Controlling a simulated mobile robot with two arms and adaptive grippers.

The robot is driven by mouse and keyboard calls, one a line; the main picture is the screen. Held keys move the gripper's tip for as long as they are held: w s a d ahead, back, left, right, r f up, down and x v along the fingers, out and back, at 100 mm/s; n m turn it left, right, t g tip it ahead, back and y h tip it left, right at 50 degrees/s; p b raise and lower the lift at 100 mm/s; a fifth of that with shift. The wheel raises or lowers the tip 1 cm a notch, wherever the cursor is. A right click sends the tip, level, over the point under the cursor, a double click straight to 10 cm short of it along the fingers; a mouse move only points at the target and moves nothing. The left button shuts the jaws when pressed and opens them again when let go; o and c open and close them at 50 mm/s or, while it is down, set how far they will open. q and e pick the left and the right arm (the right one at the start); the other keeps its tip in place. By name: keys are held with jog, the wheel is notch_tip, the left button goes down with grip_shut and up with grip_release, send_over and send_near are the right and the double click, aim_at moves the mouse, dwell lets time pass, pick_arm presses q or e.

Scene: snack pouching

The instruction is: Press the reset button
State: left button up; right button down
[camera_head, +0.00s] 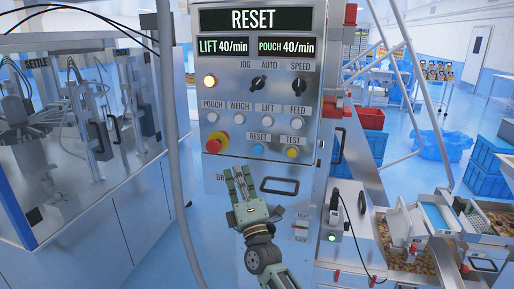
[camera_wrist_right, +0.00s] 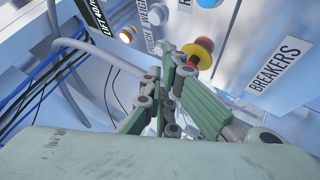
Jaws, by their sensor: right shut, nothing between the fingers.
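The blue reset button (camera_head: 258,149) sits on the lower part of the control panel, under the label RESET. My right gripper (camera_head: 238,172) is in front of the panel, below and to the left of the reset button. Its fingers are shut and empty, pointing up toward the panel. In the right wrist view the right gripper (camera_wrist_right: 176,58) shows with its fingertips close to the red emergency stop (camera_wrist_right: 197,54); I cannot tell if they touch. A blue button (camera_wrist_right: 208,3) is partly cut off at the top edge there. My left gripper is not in view.
The panel display (camera_head: 255,19) reads RESET. The red emergency stop (camera_head: 217,142) is left of the reset button and a yellow test button (camera_head: 292,153) is right of it. A grey hose (camera_head: 175,130) hangs at the left.

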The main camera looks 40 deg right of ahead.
aim_at(258, 149)
jog(key=shift+d+r, duration=0.1)
jog(key=shift+r, duration=0.25)
jog(key=w+d+b, duration=0.5)
jog(key=d+b, duration=0.1)
jog(key=b, duration=0.1)
jog(key=shift+w+d+b, duration=0.35)
jog(key=shift+d, duration=0.1)
dwell(1.3)
jog(key=shift+w+d, duration=0.2)
jog(key=shift+w, duration=0.05)
